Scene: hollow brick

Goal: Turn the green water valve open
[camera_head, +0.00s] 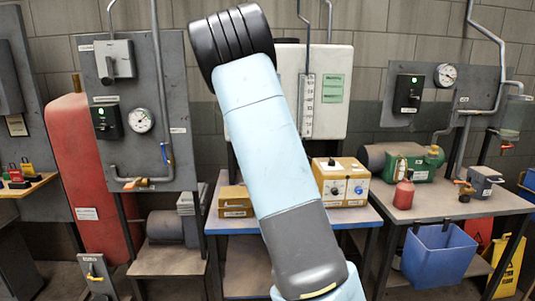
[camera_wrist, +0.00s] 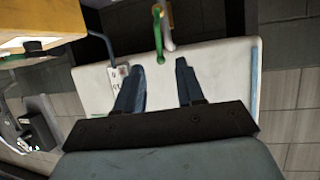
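A slim green lever (camera_wrist: 158,32), which looks like the water valve's handle, shows in the wrist view at top centre. It lies against a pale pipe (camera_wrist: 167,18), by the edge of the white tank (camera_wrist: 215,85). My gripper (camera_wrist: 160,65) is open, with its two dark fingers apart and nothing seen between them. The lever is beyond the fingertips, roughly in line with the gap; no contact shows. In the head view my arm covers the valve and gripper, and the white tank (camera_head: 335,85) stands behind it.
A yellow box with dials (camera_head: 341,182) sits on the table right of my arm. A small yellow box (camera_head: 235,203) is to its left. A red bottle (camera_head: 404,192), a green pump (camera_head: 408,162) and a blue bin (camera_head: 438,257) are on the right. A panel with a gauge (camera_head: 170,90) stands left.

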